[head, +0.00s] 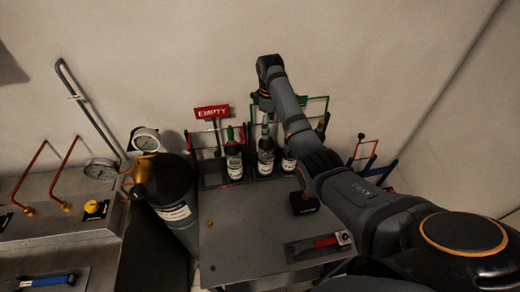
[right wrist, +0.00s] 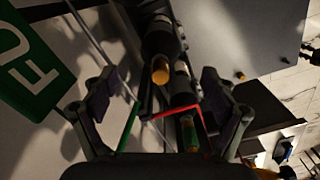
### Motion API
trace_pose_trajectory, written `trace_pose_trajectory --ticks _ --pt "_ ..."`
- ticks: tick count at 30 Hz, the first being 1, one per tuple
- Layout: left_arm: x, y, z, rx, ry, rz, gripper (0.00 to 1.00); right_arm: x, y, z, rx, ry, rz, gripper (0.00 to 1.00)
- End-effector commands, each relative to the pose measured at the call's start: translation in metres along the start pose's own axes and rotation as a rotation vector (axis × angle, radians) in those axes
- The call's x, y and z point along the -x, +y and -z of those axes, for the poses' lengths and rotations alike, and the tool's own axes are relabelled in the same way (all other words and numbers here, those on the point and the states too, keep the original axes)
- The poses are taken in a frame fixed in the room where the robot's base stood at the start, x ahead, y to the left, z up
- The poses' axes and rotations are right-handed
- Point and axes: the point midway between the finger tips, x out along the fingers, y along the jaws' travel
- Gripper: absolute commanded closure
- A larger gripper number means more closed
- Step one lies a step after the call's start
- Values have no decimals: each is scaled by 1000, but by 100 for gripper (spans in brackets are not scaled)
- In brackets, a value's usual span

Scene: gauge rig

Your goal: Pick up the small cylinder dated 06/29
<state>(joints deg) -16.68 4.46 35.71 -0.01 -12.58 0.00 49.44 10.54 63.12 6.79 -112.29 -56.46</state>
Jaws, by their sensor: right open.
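Several small dark cylinders with white labels stand in a rack by the wall in the head view: a left one (head: 235,163), a middle one (head: 266,158) and a right one (head: 289,162), partly behind my arm. The label dates are too small to read. My right gripper (head: 264,112) is above the middle cylinder, partly hidden by its own arm. In the right wrist view the open right gripper (right wrist: 158,85) has a cylinder with an amber end (right wrist: 160,70) and one with a green end (right wrist: 189,135) in line between its fingers. My left gripper is out of view.
A red EMPTY sign (head: 212,112) stands behind the left cylinder; a green sign (right wrist: 35,62) shows in the right wrist view. A large black cylinder (head: 172,200) with gauges stands left.

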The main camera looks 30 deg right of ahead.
Motion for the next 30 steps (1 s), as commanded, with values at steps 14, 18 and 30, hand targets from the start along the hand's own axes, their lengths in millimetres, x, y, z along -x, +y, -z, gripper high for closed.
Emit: trace_pose_trajectory --ticks 14,18,30 --pt "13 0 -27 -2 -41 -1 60 -18 4 2 34 0 19 14" --pt "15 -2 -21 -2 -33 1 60 -34 4 3 34 2 16 14" --pt "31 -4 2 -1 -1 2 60 -77 4 6 34 2 18 14"
